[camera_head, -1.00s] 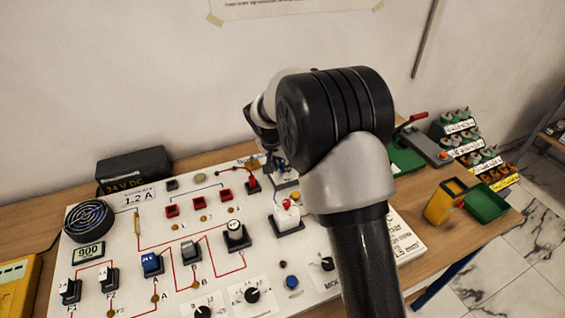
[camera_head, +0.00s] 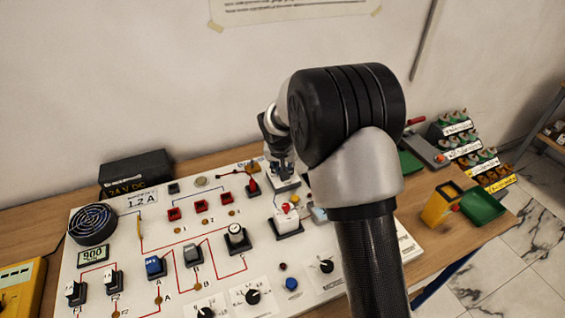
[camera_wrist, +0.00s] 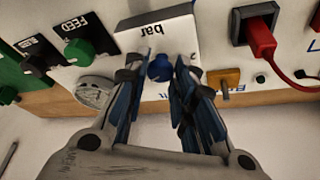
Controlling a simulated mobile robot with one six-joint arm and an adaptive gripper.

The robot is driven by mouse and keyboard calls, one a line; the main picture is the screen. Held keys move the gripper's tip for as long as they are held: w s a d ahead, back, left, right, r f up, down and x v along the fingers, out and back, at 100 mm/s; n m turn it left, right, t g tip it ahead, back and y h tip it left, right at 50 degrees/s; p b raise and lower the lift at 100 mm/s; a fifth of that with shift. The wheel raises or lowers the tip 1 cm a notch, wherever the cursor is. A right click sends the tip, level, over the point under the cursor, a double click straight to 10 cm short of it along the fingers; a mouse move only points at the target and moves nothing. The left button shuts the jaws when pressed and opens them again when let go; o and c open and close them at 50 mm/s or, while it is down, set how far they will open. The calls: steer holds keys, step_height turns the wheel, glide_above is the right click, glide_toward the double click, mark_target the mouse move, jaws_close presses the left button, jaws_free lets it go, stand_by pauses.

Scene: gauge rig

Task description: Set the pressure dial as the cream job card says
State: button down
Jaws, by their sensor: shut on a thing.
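The pressure dial's blue knob (camera_wrist: 159,68) sits on a white plate marked "bar" (camera_wrist: 157,33), which appears upside down in the wrist view. My gripper (camera_wrist: 160,80) is shut on the blue knob, with one finger on each side. In the head view my gripper (camera_head: 281,168) is at the back of the white panel, partly behind my arm. The dial's scale and reading are not visible. A cream sheet (camera_head: 295,10) is taped to the wall, cut off at the top, its text unreadable; I cannot tell whether it is the job card.
The white panel (camera_head: 130,215) carries switches, red sockets and black knobs. A red plug with a cable (camera_wrist: 262,45) is right of the dial in the wrist view; a green FEED knob (camera_wrist: 78,50) is left. A yellow bin (camera_head: 440,205) and green tray (camera_head: 483,207) stand at right.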

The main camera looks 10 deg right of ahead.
steer(key=n+p, duration=0.2)
steer(key=p, duration=0.1)
steer(key=shift+d+r+y, duration=0.15)
steer(key=shift+r+y, duration=0.05)
steer(key=shift+y, duration=0.2)
steer(key=shift+f+n+y+p, duration=0.15)
steer(key=shift+n+y+p, duration=0.25)
steer(key=shift+n+p, duration=0.65)
steer(key=shift+n, duration=0.25)
steer(key=c, duration=1.3)
jaws_free()
steer(key=shift+c, duration=0.2)
steer(key=v, duration=1.2)
steer(key=shift+s, duration=0.1)
